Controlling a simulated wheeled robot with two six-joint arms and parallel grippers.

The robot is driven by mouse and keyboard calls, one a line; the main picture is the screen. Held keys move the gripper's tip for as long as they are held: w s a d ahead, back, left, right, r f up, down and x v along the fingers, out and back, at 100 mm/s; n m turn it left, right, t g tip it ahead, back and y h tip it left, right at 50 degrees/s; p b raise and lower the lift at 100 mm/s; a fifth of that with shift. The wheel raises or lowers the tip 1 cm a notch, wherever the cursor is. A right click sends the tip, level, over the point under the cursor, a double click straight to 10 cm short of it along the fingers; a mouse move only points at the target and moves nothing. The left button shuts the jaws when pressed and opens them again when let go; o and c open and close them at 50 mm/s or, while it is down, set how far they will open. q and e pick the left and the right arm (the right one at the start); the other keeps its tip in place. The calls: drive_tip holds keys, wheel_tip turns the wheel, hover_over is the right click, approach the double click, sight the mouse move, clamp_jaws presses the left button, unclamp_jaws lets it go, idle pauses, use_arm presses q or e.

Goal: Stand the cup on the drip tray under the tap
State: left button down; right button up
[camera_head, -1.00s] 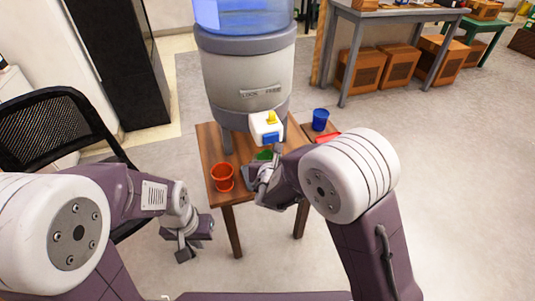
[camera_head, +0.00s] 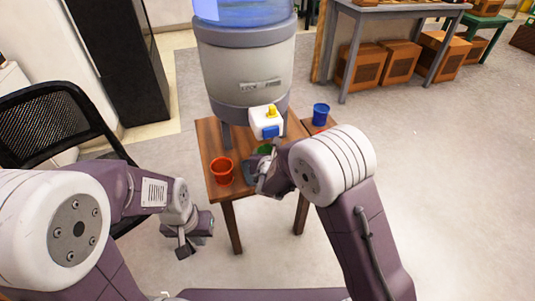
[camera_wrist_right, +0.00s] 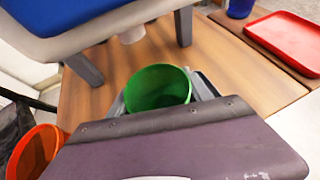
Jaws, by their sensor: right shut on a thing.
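A green cup (camera_head: 264,149) is in my right gripper (camera_head: 262,165), over the wooden table below the tap. The right wrist view shows the green cup (camera_wrist_right: 157,87) open end up, with the gripper's fingers (camera_wrist_right: 160,98) on both sides of it. Its base is hidden, so I cannot tell whether it touches the table. The white tap (camera_head: 266,122), with yellow and blue parts, juts from the water dispenser (camera_head: 245,75). I cannot make out a drip tray directly under it. My left gripper (camera_head: 187,240) hangs empty left of the table; its jaw opening is unclear.
An orange-red cup (camera_head: 221,170) stands on the wooden table (camera_head: 212,140), left of my right gripper. A blue cup (camera_head: 320,114) stands at the right, near a red tray (camera_wrist_right: 285,40) on a side surface. A dispenser leg (camera_wrist_right: 85,68) stands behind the green cup.

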drive_tip(key=o, duration=1.4)
drive_tip(key=shift+f, duration=0.1)
drive_tip(key=shift+r+p, duration=0.3)
drive_tip(key=shift+p, duration=0.1)
drive_tip(key=p+v, duration=0.3)
drive_tip(key=v, duration=0.9)
drive_tip(key=shift+f, duration=0.1)
drive_tip(key=shift+d, duration=0.1)
